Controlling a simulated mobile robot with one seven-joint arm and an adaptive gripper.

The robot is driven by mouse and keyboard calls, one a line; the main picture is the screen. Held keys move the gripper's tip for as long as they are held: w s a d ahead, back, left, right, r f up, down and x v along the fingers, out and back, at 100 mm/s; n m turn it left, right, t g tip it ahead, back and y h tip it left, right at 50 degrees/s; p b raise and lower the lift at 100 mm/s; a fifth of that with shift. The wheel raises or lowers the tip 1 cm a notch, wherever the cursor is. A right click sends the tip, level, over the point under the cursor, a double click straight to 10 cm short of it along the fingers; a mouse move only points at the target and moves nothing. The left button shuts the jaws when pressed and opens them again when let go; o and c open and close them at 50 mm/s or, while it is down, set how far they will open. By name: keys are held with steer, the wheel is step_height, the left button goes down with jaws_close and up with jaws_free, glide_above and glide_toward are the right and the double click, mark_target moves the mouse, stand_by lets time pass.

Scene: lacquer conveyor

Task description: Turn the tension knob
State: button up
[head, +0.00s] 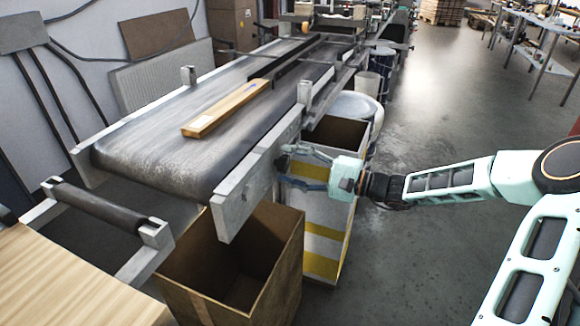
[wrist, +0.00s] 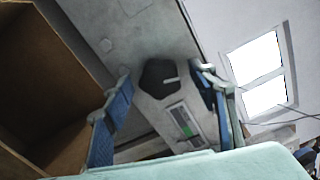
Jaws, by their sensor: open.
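The fingers stand apart, one on each side of the knob, and I see no clear contact. In the head view my gripper (head: 284,168) reaches from the right to the side rail (head: 250,182) near the belt's front end. The knob is hard to make out there, hidden by the fingers.
A label with a green mark (wrist: 184,124) sits beside the knob. An open cardboard box (head: 180,283) stands below the belt end, and a white and yellow bin (head: 322,245) under my gripper. A wooden plank (head: 228,107) lies on the belt (head: 150,140).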

steer(key=c, duration=1.2)
steer(key=shift+o, duration=0.2)
steer(key=shift+r+m+p, duration=0.15)
steer(key=shift+m+p, duration=0.15)
steer(key=shift+p, duration=0.25)
steer(key=m+p, duration=0.2)
steer(key=p, duration=0.1)
steer(key=shift+r+m, duration=0.1)
steer(key=shift+m, duration=0.2)
steer(key=m+p, duration=0.4)
steer(key=shift+f+m, duration=0.2)
steer(key=shift+m, duration=0.1)
steer(key=o, duration=1.2)
steer(key=shift+c, duration=0.2)
